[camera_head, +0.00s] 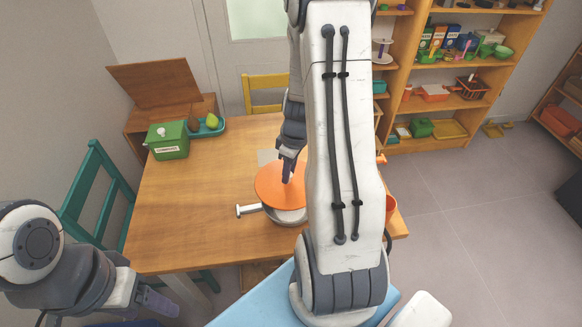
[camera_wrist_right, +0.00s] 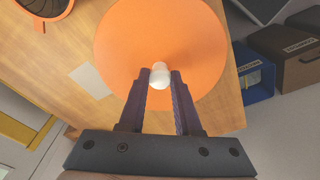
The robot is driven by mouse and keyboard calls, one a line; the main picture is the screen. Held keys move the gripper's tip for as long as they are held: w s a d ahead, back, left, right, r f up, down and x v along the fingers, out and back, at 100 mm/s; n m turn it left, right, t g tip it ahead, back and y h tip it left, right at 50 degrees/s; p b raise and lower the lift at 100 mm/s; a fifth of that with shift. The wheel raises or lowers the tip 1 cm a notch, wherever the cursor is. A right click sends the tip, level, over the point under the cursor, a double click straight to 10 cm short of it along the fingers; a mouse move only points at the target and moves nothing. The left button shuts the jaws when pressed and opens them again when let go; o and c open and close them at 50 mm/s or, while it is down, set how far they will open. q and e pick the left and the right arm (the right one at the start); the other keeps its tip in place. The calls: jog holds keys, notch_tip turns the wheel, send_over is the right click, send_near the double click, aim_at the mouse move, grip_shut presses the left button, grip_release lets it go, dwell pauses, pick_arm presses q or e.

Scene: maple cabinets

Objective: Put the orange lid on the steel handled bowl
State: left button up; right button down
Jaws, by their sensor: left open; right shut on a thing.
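The orange lid (camera_head: 272,187) is a round disc over the steel handled bowl (camera_head: 290,217). The bowl's handle (camera_head: 247,209) points left, and part of its side shows below the lid's front edge. I cannot tell whether the lid touches the rim. My right gripper (camera_head: 288,168) is shut on the lid's pale knob. In the right wrist view the fingers (camera_wrist_right: 160,78) grip the knob, the lid (camera_wrist_right: 130,45) fills the middle, and the bowl is hidden. My left gripper (camera_head: 157,301) is open and empty, low at the left, off the table.
The wooden table (camera_head: 190,215) is clear left of the bowl. A green box (camera_head: 167,141), a teal tray (camera_head: 217,130) with fruit and a wooden bread box stand at its far left. An orange container (camera_head: 390,208) is partly hidden behind my right arm. A green chair (camera_head: 95,190) stands left.

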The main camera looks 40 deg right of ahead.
aim_at(292, 182)
jog(key=shift+s+d, duration=0.15)
jog(key=shift+d, duration=0.05)
dwell(0.3)
notch_tip(292, 182, down, 7)
jog(key=b, duration=0.7)
jog(key=shift+f+b, duration=0.1)
jog(key=shift+b, duration=0.25)
jog(key=c, duration=0.5)
grip_release()
